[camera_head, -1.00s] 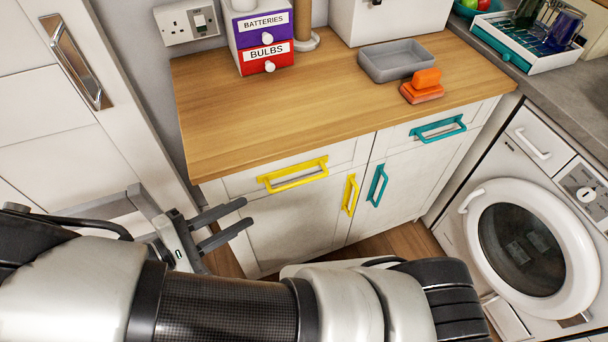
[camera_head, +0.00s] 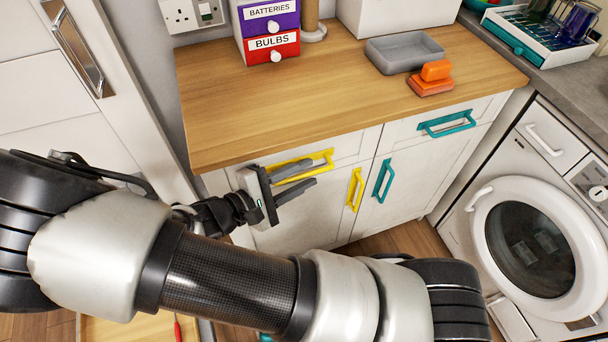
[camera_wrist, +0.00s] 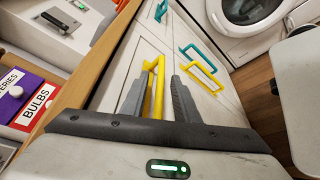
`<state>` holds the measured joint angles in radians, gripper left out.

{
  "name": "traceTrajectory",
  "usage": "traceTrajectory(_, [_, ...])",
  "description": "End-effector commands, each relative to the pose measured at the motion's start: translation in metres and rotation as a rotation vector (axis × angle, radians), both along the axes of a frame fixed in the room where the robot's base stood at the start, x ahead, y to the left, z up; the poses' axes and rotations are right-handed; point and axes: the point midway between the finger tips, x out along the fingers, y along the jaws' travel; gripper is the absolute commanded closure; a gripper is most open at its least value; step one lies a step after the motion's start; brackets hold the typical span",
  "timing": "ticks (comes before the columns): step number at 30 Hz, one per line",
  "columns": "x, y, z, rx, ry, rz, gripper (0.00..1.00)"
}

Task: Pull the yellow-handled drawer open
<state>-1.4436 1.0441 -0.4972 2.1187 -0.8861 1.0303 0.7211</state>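The yellow drawer handle (camera_head: 327,158) is a horizontal bar on the white drawer front (camera_head: 352,147) under the wooden worktop, at the left of the unit. The drawer front looks flush and closed. My gripper (camera_head: 306,173) is in front of this handle, and its dark fingers hide part of the bar.
A yellow cupboard handle (camera_head: 354,188) is just right and below. Teal handles (camera_head: 447,123) are on the right-hand drawer and door (camera_head: 383,183). The worktop (camera_head: 290,105) overhangs above my gripper. A washer or dryer (camera_head: 525,240) stands at right.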

Motion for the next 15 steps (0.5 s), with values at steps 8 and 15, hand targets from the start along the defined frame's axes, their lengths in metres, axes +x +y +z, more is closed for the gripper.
traceTrajectory(8, [0.0027, -0.0047, -0.0010, -0.001, 0.000, -0.001, 0.72])
traceTrajectory(15, [0.0027, -0.0043, -0.0010, 0.000, 0.000, 0.000, 0.97])
